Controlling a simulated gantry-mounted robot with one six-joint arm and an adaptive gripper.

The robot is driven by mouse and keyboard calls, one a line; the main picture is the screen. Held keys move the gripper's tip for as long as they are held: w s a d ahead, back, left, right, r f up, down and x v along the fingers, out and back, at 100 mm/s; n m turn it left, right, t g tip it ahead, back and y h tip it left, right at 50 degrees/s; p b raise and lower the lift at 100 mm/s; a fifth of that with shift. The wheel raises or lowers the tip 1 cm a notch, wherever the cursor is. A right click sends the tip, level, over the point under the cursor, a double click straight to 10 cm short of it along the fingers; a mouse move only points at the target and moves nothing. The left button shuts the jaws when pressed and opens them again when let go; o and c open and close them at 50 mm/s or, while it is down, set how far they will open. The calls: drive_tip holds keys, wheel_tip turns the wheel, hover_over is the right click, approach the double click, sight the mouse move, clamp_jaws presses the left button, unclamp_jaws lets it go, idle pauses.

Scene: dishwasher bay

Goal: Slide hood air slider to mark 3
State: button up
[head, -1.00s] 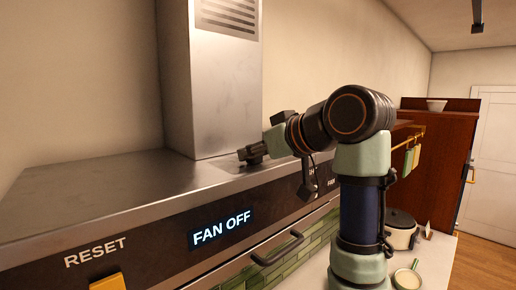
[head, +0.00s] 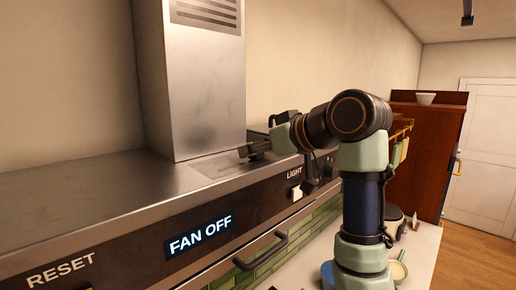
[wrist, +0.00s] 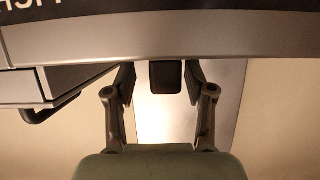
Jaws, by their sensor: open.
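The hood (head: 90,190) runs along the left in the head view, with a dark front panel and a metal chimney. A thin plate (head: 205,168) lies on its top by the chimney foot; I cannot make out a slider scale or mark 3. My gripper (head: 250,152) is low over the hood top, right of the chimney foot. In the wrist view my gripper (wrist: 160,80) is open. A dark block (wrist: 166,76) shows between its fingers, with gaps on both sides. It may be the slider knob. Whether it touches anything is hidden.
The panel carries a RESET label (head: 62,271), a lit FAN OFF display (head: 200,237) and a white light switch (head: 297,194). A dark handle (head: 262,250) sticks out below. A pot and a pan stand on the counter behind my arm. A brown cabinet (head: 425,145) stands further back.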

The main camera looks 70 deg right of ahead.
drive_tip(key=v, duration=1.2)
